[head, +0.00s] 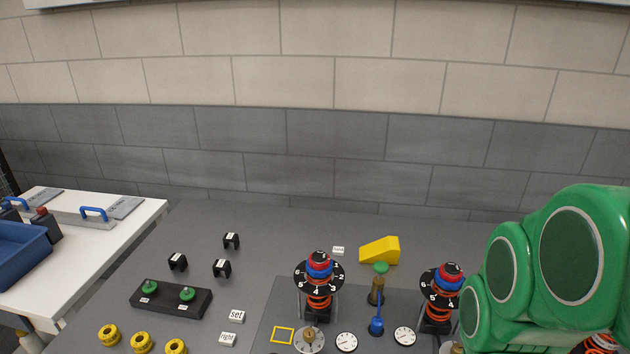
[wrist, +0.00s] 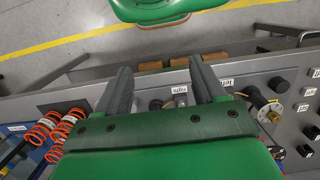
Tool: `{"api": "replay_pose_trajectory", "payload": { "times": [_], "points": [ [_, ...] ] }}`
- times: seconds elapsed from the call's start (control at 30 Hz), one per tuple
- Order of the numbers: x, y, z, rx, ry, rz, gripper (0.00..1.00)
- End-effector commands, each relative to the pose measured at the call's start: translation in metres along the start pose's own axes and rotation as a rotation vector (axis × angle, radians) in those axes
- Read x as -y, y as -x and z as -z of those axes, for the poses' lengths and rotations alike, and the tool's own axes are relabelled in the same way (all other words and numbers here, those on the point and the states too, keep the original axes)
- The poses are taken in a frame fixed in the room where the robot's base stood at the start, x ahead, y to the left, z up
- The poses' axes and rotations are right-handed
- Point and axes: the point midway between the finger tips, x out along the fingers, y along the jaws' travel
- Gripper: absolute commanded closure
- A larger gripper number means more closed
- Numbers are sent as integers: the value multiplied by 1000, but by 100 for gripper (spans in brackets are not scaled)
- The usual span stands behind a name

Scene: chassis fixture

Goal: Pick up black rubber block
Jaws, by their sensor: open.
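Several small black blocks with white labels stand on the grey bench at the left in the head view: one at the back (head: 231,241), one at the left (head: 177,262) and one at the front (head: 221,268). A longer black block (head: 172,300) with two green knobs lies in front of them. I cannot tell which of these is rubber. My gripper (wrist: 160,66) is open and empty in the wrist view, its two dark fingers wide apart above a grey panel edge. The gripper is not visible in the head view, where only my green arm shows at the right.
Two numbered dial stacks (head: 319,287) (head: 439,298), a yellow wedge (head: 380,250) and small gauges (head: 346,342) fill the bench's middle. Yellow rings (head: 141,342) line the front left. A white table (head: 130,218) with a blue bin (head: 22,255) stands at the left.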

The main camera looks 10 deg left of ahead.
Motion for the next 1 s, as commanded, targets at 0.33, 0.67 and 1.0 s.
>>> {"api": "replay_pose_trajectory", "payload": {
  "times": [0.33, 0.67, 1.0],
  "points": [
    [0, 2, 0, 0, 0, 0, 34],
    [0, 43, -6, -3, 0, 0, 34],
    [24, 62, 25, -7, -56, 64, 34]
  ]
}}
